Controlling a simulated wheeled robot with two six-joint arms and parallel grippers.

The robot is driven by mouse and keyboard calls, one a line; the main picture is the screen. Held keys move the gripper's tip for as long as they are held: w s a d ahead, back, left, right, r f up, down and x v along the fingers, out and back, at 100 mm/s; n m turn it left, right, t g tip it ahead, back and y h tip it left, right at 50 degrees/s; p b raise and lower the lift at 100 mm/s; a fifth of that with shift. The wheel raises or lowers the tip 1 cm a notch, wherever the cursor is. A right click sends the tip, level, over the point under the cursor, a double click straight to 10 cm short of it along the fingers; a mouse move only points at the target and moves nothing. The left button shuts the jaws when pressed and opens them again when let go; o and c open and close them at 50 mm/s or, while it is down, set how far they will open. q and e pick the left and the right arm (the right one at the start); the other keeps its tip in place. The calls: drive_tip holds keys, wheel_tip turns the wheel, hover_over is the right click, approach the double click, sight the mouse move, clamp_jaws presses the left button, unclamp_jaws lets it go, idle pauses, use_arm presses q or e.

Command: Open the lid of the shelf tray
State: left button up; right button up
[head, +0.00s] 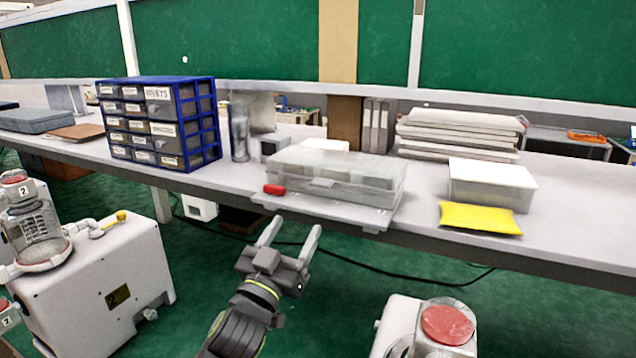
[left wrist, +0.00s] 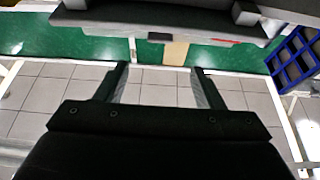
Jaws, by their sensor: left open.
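The shelf tray (head: 375,217) is a clear plastic box on the front edge of the grey shelf. Its clear lid (head: 300,158) lies flat and closed over it, with a small latch at the front. A red piece (head: 274,189) sits at its front left corner. My left gripper (head: 291,229) is open and empty, in front of and below the tray, apart from it. In the left wrist view the open fingers (left wrist: 160,80) show with nothing between them. My right gripper is not in view.
A blue drawer cabinet (head: 165,125) stands left of the tray. A white-lidded box (head: 490,185) and a yellow packet (head: 480,218) lie to the right. White canister pumps (head: 100,285) stand at the lower left, another (head: 430,330) at the lower right.

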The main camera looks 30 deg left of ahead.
sight(318, 205)
use_arm(q)
drive_tip(key=p+x, duration=0.3)
drive_tip(key=x, duration=0.8)
drive_tip(key=shift+w+f, duration=0.1)
drive_tip(key=shift+f, duration=0.05)
drive_tip(key=shift+w+p, duration=0.3)
drive_tip(key=shift+w, duration=0.2)
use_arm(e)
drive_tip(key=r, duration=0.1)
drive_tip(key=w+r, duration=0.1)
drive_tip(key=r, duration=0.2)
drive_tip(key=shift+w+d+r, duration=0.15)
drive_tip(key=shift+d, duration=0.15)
use_arm(q)
drive_tip(key=shift+c, duration=0.4)
